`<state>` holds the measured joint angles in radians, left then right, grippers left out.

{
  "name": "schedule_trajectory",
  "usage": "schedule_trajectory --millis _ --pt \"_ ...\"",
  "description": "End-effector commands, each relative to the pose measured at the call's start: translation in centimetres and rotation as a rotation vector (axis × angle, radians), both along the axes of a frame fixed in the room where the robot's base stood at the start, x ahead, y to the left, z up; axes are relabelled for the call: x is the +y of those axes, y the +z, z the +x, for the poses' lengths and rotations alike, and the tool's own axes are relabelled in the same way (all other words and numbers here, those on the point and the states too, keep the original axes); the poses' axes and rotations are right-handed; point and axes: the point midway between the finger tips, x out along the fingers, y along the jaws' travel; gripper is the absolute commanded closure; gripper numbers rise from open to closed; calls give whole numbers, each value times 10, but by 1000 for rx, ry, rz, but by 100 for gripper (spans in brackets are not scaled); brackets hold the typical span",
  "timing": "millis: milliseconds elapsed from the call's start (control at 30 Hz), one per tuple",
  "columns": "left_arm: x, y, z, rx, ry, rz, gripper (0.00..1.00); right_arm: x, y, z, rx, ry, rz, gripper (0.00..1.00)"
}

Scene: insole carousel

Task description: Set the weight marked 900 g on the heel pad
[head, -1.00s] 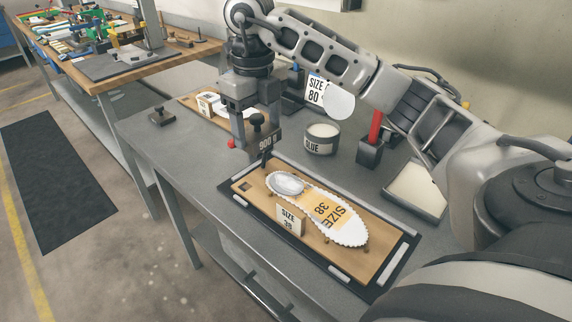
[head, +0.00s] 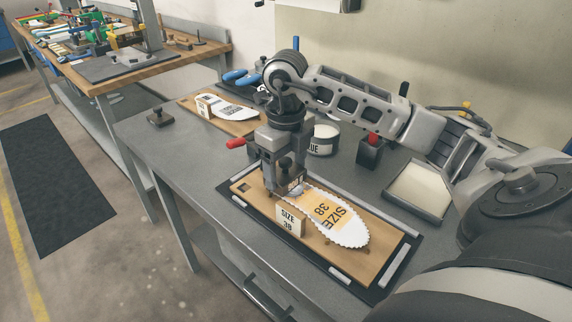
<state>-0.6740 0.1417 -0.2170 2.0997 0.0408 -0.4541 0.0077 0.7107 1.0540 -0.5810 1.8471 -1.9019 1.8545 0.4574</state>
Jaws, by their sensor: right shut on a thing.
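The dark weight (head: 292,186) is between the fingers of my right gripper (head: 284,172), over the heel end of the size 38 insole. Its marking cannot be read now. The white scalloped insole (head: 345,230) lies on a wooden board (head: 375,262) set in a black tray. The heel pad is almost wholly hidden by the gripper and weight; a small pale part shows beside them. I cannot tell whether the weight touches the pad. My left gripper is not in view.
A "SIZE 38" block (head: 290,219) stands in front of the insole. Behind are a glue pot (head: 324,140), a black holder (head: 370,153) with a red top, and a pale-filled tray (head: 417,190). Another insole board (head: 232,124) lies farther back.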

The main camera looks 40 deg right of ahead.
Motion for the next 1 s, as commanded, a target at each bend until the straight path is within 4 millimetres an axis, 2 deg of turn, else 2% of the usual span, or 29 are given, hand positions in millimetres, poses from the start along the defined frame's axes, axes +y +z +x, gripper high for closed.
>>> schedule_trajectory --millis 200,233,300,567,700,867,1000 --pt "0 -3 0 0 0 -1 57 0 -1 1 -5 -1 0 87" --pt "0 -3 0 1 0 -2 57 0 -3 0 0 -1 0 29" --pt "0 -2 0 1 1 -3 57 0 -2 0 0 -1 0 10" --pt "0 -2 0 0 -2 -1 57 0 -1 0 0 -1 -1 10" --pt "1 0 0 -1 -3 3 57 0 7 1 -3 -1 -1 10" --pt "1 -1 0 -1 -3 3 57 0 35 2 -7 -2 0 10" --pt "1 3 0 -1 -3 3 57 0 68 1 -6 -1 -1 10"
